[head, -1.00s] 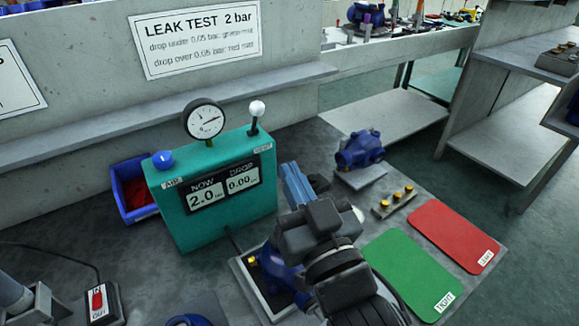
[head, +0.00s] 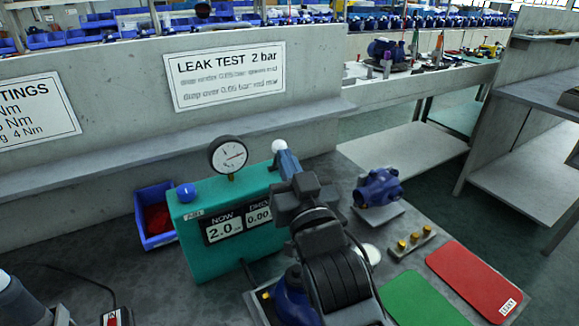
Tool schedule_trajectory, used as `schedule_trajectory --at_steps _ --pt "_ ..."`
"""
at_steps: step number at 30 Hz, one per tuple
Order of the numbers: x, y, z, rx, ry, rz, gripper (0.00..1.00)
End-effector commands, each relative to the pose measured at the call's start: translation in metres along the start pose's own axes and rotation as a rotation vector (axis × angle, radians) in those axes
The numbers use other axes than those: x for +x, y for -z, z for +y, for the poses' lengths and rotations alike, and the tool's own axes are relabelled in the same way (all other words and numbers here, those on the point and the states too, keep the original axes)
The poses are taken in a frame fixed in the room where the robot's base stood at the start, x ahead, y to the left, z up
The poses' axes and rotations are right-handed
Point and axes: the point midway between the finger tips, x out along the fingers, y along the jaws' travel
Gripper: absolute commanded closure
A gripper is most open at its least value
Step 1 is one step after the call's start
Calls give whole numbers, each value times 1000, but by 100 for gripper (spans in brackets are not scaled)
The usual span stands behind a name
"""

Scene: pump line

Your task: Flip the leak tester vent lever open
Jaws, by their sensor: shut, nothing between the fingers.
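The leak tester (head: 205,240) is a teal box with a round dial gauge (head: 228,155) and a blue knob (head: 186,193) on top. Its display reads about 2.0 under NOW and 0.00 under DROP, partly covered. The vent lever (head: 279,146) shows only its white ball tip, at the right end of the tester's top; its stem is hidden behind my gripper. My gripper (head: 288,163) is shut and empty, its blue fingers right at the ball. I cannot tell whether they touch it. A blue pump (head: 290,298) sits in the fixture in front, partly behind my arm.
Another blue pump (head: 379,187) stands on a grey block at right, near a plate with brass fittings (head: 412,243). A green mat (head: 425,302) and a red mat (head: 475,277) lie at front right. A blue bin (head: 150,215) stands left of the tester, before the back wall.

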Motion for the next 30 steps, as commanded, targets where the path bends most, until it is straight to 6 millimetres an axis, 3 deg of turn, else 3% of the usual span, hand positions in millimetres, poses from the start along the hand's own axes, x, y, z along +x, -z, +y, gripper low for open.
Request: schedule_trajectory --at_steps 14,30 --pt "4 8 0 -7 -1 -45 100" --pt "29 19 -5 -49 0 -252 100"
